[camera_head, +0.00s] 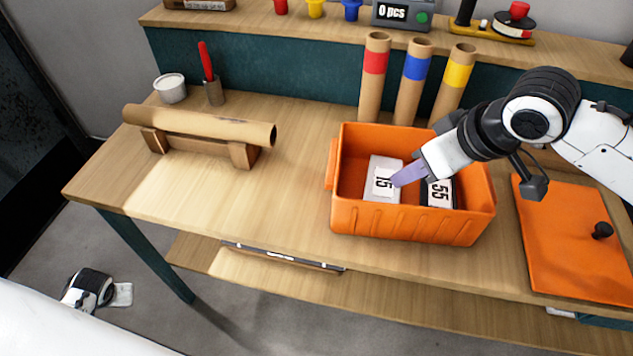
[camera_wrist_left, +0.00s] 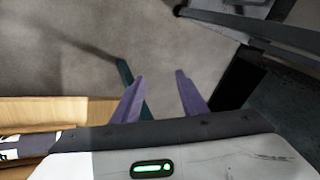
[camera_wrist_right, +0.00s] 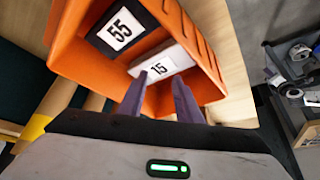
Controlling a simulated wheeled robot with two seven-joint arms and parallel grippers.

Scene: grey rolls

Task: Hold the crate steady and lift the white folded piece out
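The orange crate (camera_head: 405,227) stands on the table, open at the top. The white folded piece (camera_head: 384,178), labelled 15, lies inside its left part. It also shows in the right wrist view (camera_wrist_right: 163,67). A black piece (camera_head: 438,194) labelled 55 lies beside it in the crate. My right gripper (camera_head: 410,174) reaches into the crate from the right, its tips close to the white piece. In the right wrist view its fingers are apart, with nothing held between them; contact is unclear. My left gripper (camera_wrist_left: 160,77) is open and empty above the floor, away from the crate.
An orange lid (camera_head: 570,240) with a black knob lies right of the crate. Tubes with red, blue and yellow bands (camera_head: 416,70) stand behind it. A brown roll (camera_head: 200,125) rests on a wooden stand at left. The table between stand and crate is clear.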

